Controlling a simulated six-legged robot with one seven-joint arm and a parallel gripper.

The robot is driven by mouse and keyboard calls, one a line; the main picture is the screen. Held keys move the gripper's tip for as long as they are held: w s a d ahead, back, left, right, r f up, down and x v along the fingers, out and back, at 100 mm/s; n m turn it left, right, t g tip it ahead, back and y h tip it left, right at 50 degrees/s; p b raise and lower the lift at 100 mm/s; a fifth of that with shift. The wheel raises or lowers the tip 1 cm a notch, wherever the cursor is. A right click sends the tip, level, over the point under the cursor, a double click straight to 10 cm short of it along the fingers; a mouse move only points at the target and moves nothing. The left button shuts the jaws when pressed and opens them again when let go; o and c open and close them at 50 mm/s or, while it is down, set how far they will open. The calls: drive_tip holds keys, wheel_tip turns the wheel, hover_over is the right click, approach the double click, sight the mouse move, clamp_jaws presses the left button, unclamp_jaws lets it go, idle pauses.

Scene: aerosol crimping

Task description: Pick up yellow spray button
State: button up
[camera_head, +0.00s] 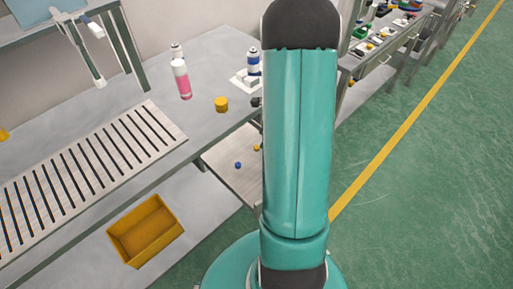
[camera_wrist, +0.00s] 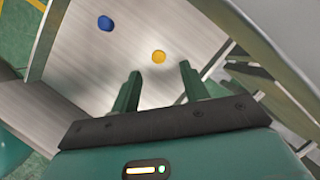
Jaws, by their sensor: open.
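The yellow spray button (camera_wrist: 159,57) lies on a pale wood-grained shelf (camera_wrist: 135,22) in the wrist view, just beyond my fingertips. It also shows in the head view (camera_head: 257,148), small, at the left edge of my arm. My gripper (camera_wrist: 160,77) is open and empty, its two green fingers apart and pointing toward the button. The button appears ahead of the gap between the fingers, nearer the right one, and not between them. The height of the fingers above the shelf is hard to tell. In the head view my arm hides the gripper.
A blue button (camera_wrist: 105,23) lies left of the yellow one. The grey table (camera_head: 205,70) above the shelf carries bottles (camera_head: 181,78), a yellow cylinder (camera_head: 221,104) and a slatted conveyor (camera_head: 90,170). A yellow bin (camera_head: 145,228) sits lower left. Shelf edges flank the gripper.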

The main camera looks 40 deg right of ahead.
sight(257, 146)
drive_tip(key=x, duration=0.4)
drive_tip(key=shift+a+f, duration=0.2)
drive_tip(key=shift+f, duration=0.1)
drive_tip(key=shift+c, duration=0.3)
clamp_jaws()
